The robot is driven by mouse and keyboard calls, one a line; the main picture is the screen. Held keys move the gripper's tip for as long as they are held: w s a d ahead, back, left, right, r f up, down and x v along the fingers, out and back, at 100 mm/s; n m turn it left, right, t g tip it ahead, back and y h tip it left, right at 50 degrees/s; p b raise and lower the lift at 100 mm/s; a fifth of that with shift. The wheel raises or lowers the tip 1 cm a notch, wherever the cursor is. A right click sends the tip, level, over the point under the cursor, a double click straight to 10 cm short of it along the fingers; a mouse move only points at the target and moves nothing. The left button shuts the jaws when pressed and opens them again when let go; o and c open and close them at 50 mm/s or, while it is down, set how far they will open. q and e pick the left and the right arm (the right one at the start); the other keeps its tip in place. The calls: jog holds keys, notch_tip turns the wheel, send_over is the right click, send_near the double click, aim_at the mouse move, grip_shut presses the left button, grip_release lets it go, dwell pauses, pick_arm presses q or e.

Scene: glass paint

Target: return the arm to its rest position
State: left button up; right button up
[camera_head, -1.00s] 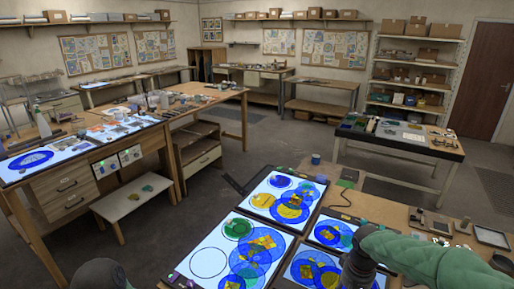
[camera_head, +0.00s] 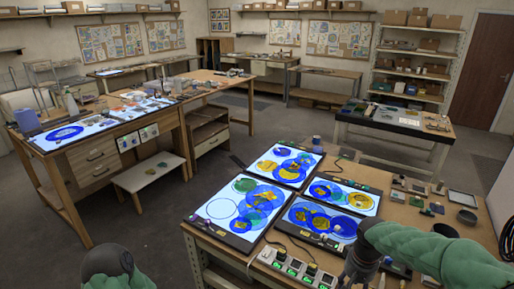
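My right arm, in a green sleeve, comes in from the lower right. Its dark gripper (camera_head: 357,272) hangs low over the front of the near workbench, right of the power strip. The fingertips are dark and partly cut off by the bottom edge, so I cannot tell whether they are open or what is between them. My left arm shows only as a dark green rounded part at the bottom left; its gripper is out of view. Several lit panels with blue, green and yellow glass pieces lie on the near bench, such as the front left panel (camera_head: 212,212).
A power strip (camera_head: 290,266) with lit green switches lies at the bench's front edge. A dark bowl (camera_head: 467,216) and a framed tray (camera_head: 462,197) are at the right. A lit table (camera_head: 62,148) is farther left.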

jog(key=s+a+f+y, duration=0.1)
jog(key=a+f, duration=0.4)
jog(key=f, duration=0.3)
jog(key=s+a+f+y, duration=0.2)
jog(key=a+f, duration=0.3)
jog(key=f, duration=0.4)
pick_arm(q)
jog(key=shift+w+f+b, duration=0.3)
jog(key=shift+f+b, duration=0.6)
jog(key=shift+f, duration=0.05)
pick_arm(e)
jog(key=s+a+f, duration=0.4)
jog(key=s+f, duration=0.3)
jog(key=s+a+f, duration=0.4)
jog(key=s+f, duration=0.2)
jog(key=f, duration=0.1)
jog(key=shift+s+f+y, duration=0.15)
jog(key=shift+s+y, duration=0.2)
jog(key=shift+y, duration=0.05)
